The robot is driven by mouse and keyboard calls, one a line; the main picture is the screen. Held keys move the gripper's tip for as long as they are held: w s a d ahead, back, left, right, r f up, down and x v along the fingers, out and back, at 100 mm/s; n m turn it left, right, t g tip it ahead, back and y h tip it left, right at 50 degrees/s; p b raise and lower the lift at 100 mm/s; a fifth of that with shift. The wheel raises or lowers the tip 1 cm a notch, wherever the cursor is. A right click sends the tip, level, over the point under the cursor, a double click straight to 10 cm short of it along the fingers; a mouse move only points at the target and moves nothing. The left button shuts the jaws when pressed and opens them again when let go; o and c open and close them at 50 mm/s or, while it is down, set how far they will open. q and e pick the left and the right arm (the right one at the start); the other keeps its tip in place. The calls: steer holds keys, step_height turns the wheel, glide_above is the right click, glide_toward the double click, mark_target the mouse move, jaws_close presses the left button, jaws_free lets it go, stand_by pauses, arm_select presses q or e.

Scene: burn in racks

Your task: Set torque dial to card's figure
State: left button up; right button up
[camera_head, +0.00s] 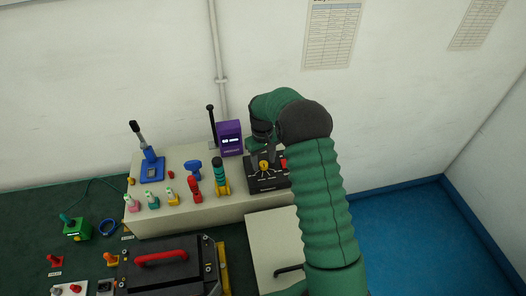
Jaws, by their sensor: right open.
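A black box (255,186) with a yellow knob (264,165) on top sits near the right end of the cream bench; the knob looks like the dial, but its marks are too small to read. My right gripper (263,157) is open and points down just over the yellow knob. Whether its fingers touch the knob cannot be told. My green right arm hides the box's right side. No card with a readable figure shows. My left gripper is not in view.
On the cream bench (232,209) stand a purple device (230,139) with a small display, a blue stand (152,168), and several coloured tools left of the black box. A black case (180,276) with a red handle lies in front. Printed sheets (332,33) hang on the wall.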

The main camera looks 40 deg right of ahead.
mark_target(264, 163)
step_height(264, 163, up, 16)
steer(key=b, duration=0.2)
steer(key=shift+w+a, duration=0.15)
steer(key=shift+w, duration=0.05)
steer(key=f+n+p, duration=0.1)
steer(key=f+n, duration=0.2)
steer(key=f, duration=0.2)
steer(key=f+n+p, duration=0.1)
steer(key=f+n, duration=0.3)
steer(key=f, duration=0.2)
steer(key=f+n, duration=0.3)
steer(key=f, duration=0.2)
steer(key=shift+s+d+f+n+p, duration=0.2)
steer(key=shift+d+f+n+p, duration=0.05)
steer(key=shift+f+n+p, duration=0.15)
steer(key=shift+r, duration=0.1)
jaws_close()
